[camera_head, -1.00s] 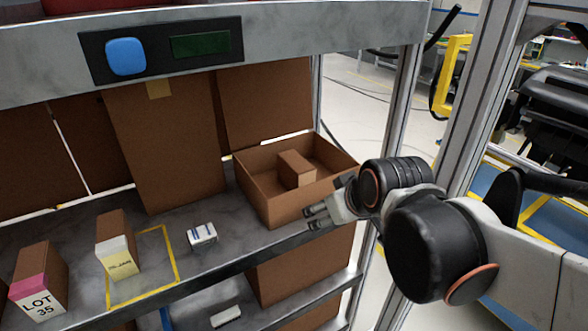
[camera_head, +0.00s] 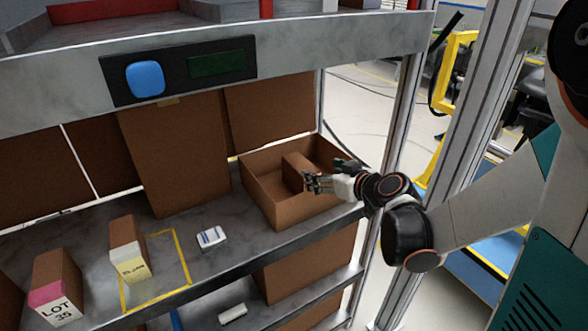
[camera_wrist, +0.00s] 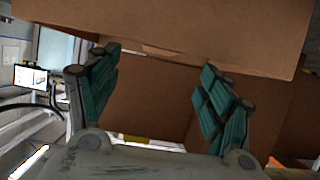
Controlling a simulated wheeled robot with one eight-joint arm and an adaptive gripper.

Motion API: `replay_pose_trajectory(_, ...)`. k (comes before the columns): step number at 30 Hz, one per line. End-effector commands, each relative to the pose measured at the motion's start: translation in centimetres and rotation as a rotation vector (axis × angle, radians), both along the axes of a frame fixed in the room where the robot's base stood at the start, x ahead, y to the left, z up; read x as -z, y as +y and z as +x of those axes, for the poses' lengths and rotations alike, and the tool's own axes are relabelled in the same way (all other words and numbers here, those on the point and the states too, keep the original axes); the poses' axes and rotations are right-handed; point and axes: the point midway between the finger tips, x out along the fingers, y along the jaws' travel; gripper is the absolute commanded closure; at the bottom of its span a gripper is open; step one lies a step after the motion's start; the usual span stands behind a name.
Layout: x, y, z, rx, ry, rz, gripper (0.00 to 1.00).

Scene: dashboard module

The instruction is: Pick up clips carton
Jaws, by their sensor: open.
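No label reading "clips" is legible, so I cannot tell for sure which box is the clips carton. A small plain brown carton (camera_head: 297,165) stands inside an open brown box (camera_head: 278,209) at the right end of the shelf. My gripper (camera_head: 312,182) is at the box's right side, above its opening, and overlaps the small carton's right part in the head view. In the wrist view my gripper (camera_wrist: 163,70) is open, its teal-padded fingers spread with nothing between them. A brown cardboard surface (camera_wrist: 200,25) spans the top there; I cannot tell contact.
A pink-labelled "LOT 35" carton (camera_head: 56,282), a yellow-labelled carton (camera_head: 128,252) and a small white box (camera_head: 211,238) stand along the shelf (camera_head: 190,215) to the left. The upper shelf edge with its blue button (camera_head: 145,79) overhangs. A metal post (camera_head: 400,110) rises at the right.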

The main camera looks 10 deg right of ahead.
Motion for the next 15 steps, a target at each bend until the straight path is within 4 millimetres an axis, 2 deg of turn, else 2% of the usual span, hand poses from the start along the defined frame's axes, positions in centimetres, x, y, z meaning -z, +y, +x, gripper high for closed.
replay_pose_trajectory(15, 3.0, 2.2, 6.7, -0.002, -0.004, 0.002, 0.27)
